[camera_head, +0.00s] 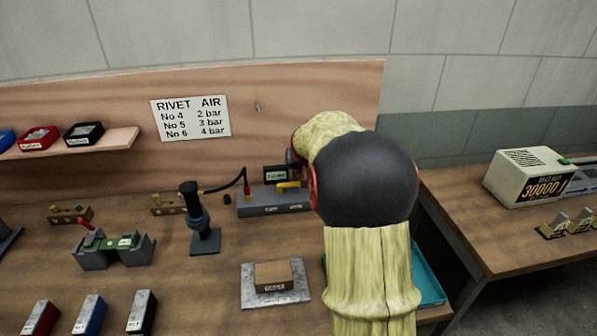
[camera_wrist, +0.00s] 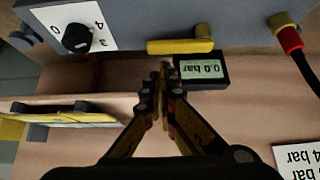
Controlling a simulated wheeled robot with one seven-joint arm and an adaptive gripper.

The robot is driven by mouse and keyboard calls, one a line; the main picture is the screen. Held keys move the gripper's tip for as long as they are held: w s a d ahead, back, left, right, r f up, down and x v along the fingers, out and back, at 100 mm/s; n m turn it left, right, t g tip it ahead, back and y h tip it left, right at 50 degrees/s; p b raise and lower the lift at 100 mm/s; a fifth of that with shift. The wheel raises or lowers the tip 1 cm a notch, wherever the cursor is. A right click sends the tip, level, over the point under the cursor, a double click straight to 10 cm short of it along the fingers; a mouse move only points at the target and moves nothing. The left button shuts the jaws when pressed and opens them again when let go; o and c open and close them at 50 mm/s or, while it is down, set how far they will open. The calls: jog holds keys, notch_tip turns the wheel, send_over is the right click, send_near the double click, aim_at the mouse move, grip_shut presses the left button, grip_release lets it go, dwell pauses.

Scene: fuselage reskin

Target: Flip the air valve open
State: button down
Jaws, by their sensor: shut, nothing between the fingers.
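The air valve's yellow lever (camera_wrist: 180,46) lies lengthwise along the edge of the grey air box (camera_wrist: 200,18) in the wrist view, which appears upside down. The lever also shows in the head view (camera_head: 288,185), on top of the box (camera_head: 275,208). My gripper (camera_wrist: 165,70) is shut and empty, its fingertips just beside the lever; I cannot tell whether they touch. A small display (camera_wrist: 203,70) right by the fingertips reads 0.0 bar. A black knob (camera_wrist: 76,38) sits on a white numbered dial. In the head view my arm hides the gripper and the box's right end.
A black hose with a red fitting (camera_wrist: 289,40) leaves the box. A black upright tool (camera_head: 195,220) stands left of the box. A grey plate with a block (camera_head: 273,278) lies in front. A rivet air sign (camera_head: 190,118) hangs on the wooden back panel.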

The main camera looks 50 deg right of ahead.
jog(key=shift+b+x, duration=0.35)
jog(key=shift+x, duration=1.15)
